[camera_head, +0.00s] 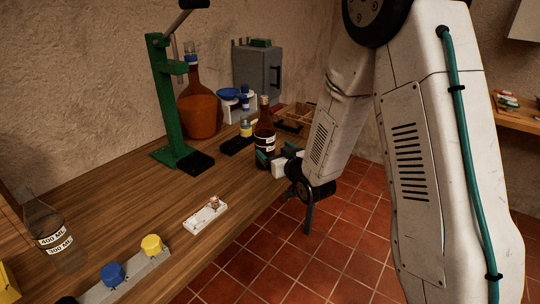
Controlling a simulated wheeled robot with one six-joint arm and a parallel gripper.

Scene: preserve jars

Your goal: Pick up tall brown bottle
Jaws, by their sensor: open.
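A tall brown bottle (265,125) with a pale cap and a light label stands upright on the wooden table near its right edge. My gripper (275,154) is at the bottle's lower part, with its dark green finger pads spread apart. The bottle appears to be between or just behind the fingers; I cannot tell whether they touch it. The fingers partly hide the bottle's base.
A large amber jug (201,115) and a green press (162,95) stand behind left. A blue-and-white scale (229,103), grey cabinet (257,68) and wooden crate (294,118) are farther back. A labelled clear jar (48,229) stands front left. The table's middle is mostly clear.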

